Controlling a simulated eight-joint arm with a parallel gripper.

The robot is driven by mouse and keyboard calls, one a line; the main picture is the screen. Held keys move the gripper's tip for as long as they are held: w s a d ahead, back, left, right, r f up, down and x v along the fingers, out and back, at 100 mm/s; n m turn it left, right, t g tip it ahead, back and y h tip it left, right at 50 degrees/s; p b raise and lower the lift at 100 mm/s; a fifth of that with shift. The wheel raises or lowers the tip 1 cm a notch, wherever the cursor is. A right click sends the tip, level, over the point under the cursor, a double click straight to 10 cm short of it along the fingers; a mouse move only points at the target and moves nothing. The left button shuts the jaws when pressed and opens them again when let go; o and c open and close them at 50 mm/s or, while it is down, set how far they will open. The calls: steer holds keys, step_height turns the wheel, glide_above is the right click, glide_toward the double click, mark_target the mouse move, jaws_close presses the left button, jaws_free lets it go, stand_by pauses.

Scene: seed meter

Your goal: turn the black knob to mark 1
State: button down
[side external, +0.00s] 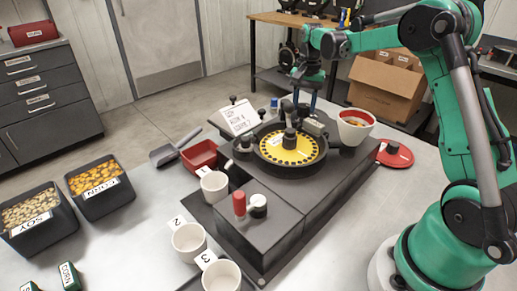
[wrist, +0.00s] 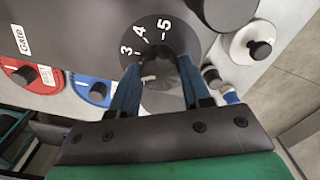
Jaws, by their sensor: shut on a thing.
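The black knob (wrist: 163,72) sits on a dark round dial in the wrist view. The marks 3, 4 and 5 show on the dial; mark 1 is not visible. A short pale line (wrist: 148,78) shows at the knob's left side, below the 3. The blue fingers of my gripper (wrist: 160,75) are on either side of the knob and shut on it. In the side external view, my gripper (side external: 312,98) reaches down behind the seed meter (side external: 328,195); I cannot make out the knob there.
A red disc (wrist: 18,64), a blue disc (wrist: 84,82) and a white disc (wrist: 240,42), each with a black knob, lie near the dial. A yellow seed plate (side external: 272,151) tops the meter. Numbered cups (side external: 188,242) and seed bins (side external: 40,222) stand at left.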

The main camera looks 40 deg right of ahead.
mark_target(305, 105)
steer(key=n, duration=0.5)
steer(key=shift+n, duration=2.6)
steer(key=shift+c, duration=2)
jaws_free()
steer(key=shift+r, duration=2.8)
